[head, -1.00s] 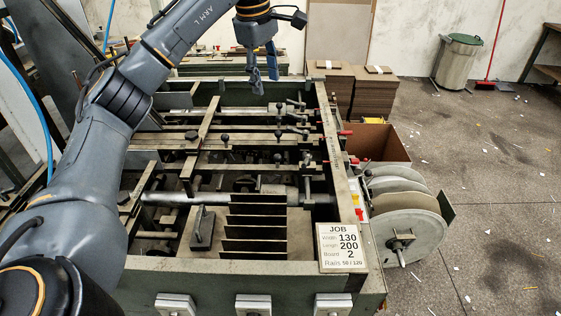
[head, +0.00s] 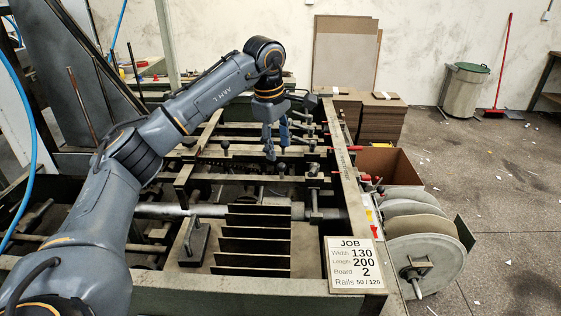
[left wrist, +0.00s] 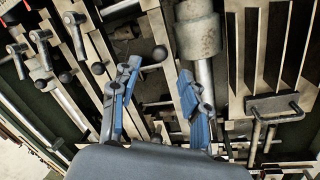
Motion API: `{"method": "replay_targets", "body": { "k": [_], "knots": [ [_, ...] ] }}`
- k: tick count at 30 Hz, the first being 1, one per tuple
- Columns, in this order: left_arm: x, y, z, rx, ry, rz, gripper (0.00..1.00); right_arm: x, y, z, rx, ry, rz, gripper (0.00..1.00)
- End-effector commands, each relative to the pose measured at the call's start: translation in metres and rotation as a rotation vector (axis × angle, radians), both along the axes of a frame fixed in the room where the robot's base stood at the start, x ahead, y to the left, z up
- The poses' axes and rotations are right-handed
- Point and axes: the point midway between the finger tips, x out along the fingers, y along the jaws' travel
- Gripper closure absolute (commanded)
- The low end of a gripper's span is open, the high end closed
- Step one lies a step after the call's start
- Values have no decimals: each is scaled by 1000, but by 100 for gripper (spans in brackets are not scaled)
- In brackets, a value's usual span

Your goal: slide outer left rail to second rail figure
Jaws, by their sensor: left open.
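The feeder bed (head: 215,287) fills the middle of the head view, crossed by bars and rods. A flat narrow rail (head: 203,140) runs front to back at its left; I cannot tell for sure that it is the outer left rail. The job card (head: 354,265) at the front right reads "Rails 50 / 120". My left gripper (head: 276,150) points down over the bed, right of that rail, open and empty. In the left wrist view its two blue fingers (left wrist: 157,108) stand apart above bars and knobs. My right gripper is out of view.
Several dark upright plates (head: 255,246) stand at the front, beside a block with a handle (head: 194,240). Knobbed clamps line the right frame beam (head: 348,190). Paper reels (head: 420,250) and an open brown box (head: 390,168) are outside on the right. Open floor lies beyond.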

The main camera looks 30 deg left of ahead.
Motion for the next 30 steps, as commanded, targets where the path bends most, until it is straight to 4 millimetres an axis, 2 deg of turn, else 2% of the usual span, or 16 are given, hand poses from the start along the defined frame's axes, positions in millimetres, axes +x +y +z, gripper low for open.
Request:
{"method": "replay_targets", "body": {
  "k": [3,9,15,22,28,29,30],
  "knots": [
    [4,0,-24,1,3,0,54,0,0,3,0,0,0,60],
    [10,-1,-51,0,1,0,54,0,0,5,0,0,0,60],
    [12,-1,-60,1,-1,-1,54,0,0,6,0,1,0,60],
    [12,-1,-60,0,-1,-1,54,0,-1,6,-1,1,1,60],
    [12,-1,-60,0,-1,-1,95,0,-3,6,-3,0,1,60],
    [12,-1,-60,0,-1,-1,100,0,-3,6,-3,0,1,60],
    [12,-1,-60,0,-1,-1,100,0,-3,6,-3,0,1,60]
  ]
}}
